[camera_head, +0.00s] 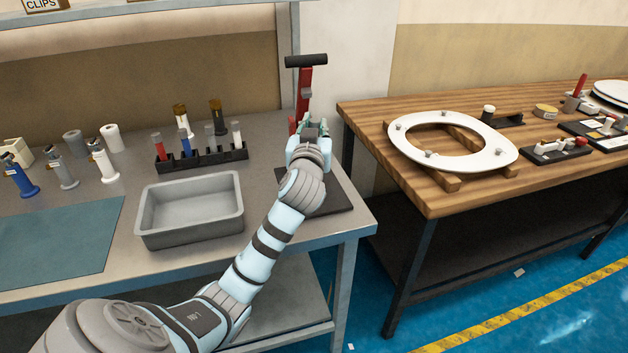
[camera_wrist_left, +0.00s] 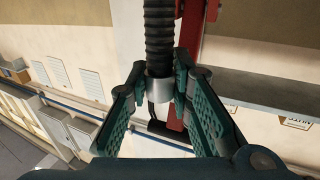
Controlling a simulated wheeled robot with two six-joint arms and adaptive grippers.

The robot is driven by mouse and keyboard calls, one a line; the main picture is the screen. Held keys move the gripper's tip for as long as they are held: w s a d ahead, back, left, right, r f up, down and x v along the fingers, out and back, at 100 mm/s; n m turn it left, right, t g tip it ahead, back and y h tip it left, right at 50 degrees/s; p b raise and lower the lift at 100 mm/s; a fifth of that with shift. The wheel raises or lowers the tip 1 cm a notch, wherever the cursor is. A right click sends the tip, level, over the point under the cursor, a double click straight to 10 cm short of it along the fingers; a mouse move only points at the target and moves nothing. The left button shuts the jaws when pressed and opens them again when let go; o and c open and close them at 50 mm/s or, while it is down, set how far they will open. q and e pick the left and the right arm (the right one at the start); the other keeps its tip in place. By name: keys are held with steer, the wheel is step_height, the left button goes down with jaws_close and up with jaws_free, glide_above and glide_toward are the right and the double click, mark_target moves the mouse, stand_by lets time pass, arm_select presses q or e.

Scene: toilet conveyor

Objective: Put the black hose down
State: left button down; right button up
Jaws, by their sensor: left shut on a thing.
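The black hose (camera_wrist_left: 159,35) is ribbed and has a silver metal end fitting (camera_wrist_left: 159,90). My left gripper (camera_wrist_left: 161,82) is shut on it at this fitting, and the hose runs up out of the left wrist view. In the head view my left gripper (camera_head: 311,128) is above the right end of the grey workbench (camera_head: 265,150), in front of a red press. The hose cannot be made out there. My right gripper is in neither view.
The red press (camera_head: 304,90) has a black crossbar. A dark plate (camera_head: 335,190) lies under my arm. A grey tray (camera_head: 190,205), a black rack (camera_head: 202,160) and several small fittings stand left. A wooden table (camera_head: 375,125) with a white toilet seat (camera_head: 405,150) stands right, across a gap.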

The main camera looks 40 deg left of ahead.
arm_select(q)
step_height(320, 180, down, 9)
steer(key=b, duration=0.2)
steer(key=shift+b, duration=0.35)
steer(key=shift+f, duration=0.3)
steer(key=c, duration=1.4)
jaws_free()
steer(key=shift+c, duration=0.2)
